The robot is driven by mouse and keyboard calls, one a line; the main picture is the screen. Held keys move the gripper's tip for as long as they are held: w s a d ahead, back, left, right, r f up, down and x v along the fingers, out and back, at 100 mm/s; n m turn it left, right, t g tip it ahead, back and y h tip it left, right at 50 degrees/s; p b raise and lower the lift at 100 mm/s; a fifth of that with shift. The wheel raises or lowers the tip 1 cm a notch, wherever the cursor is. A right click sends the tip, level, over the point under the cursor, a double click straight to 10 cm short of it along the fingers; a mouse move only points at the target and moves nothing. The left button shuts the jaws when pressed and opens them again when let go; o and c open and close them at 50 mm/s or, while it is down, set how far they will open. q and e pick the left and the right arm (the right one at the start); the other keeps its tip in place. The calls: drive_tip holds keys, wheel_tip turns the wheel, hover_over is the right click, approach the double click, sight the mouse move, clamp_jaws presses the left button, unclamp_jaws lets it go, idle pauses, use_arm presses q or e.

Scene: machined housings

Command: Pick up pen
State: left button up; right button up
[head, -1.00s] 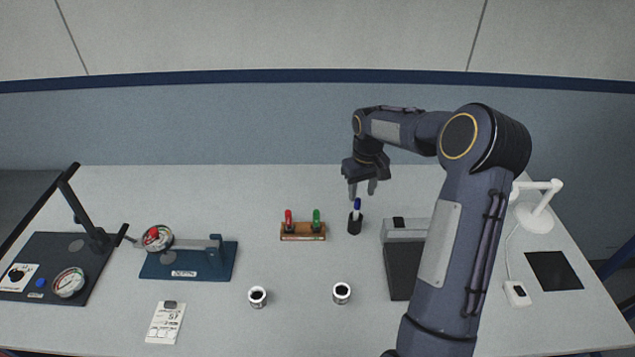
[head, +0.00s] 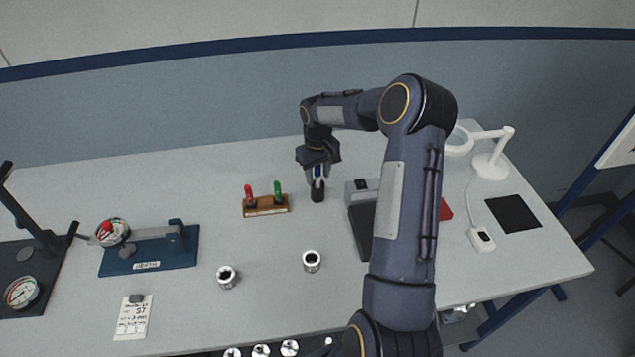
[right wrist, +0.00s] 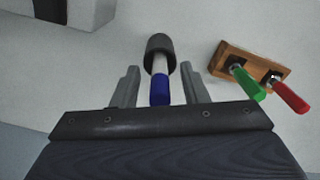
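The pen (head: 317,171) has a blue end and a pale body. It stands upright in a small black cup (head: 317,194) on the table; in the right wrist view the pen (right wrist: 160,84) sticks out of the black cup (right wrist: 161,47). My right gripper (head: 318,177) is over the cup with its fingers pointing down. In the right wrist view my right gripper (right wrist: 160,86) is open, one finger on each side of the pen, with gaps between. My left gripper is not in view.
A grey and black device (head: 362,215) is close on the right. Two metal cylinders stand in front. A blue gauge stand (head: 150,252) is farther left.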

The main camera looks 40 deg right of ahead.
clamp_jaws()
drive_tip(key=shift+r, duration=0.1)
wheel_tip(320, 180, up, 6)
drive_tip(key=p, duration=0.4)
drive_tip(key=shift+r, duration=1.95)
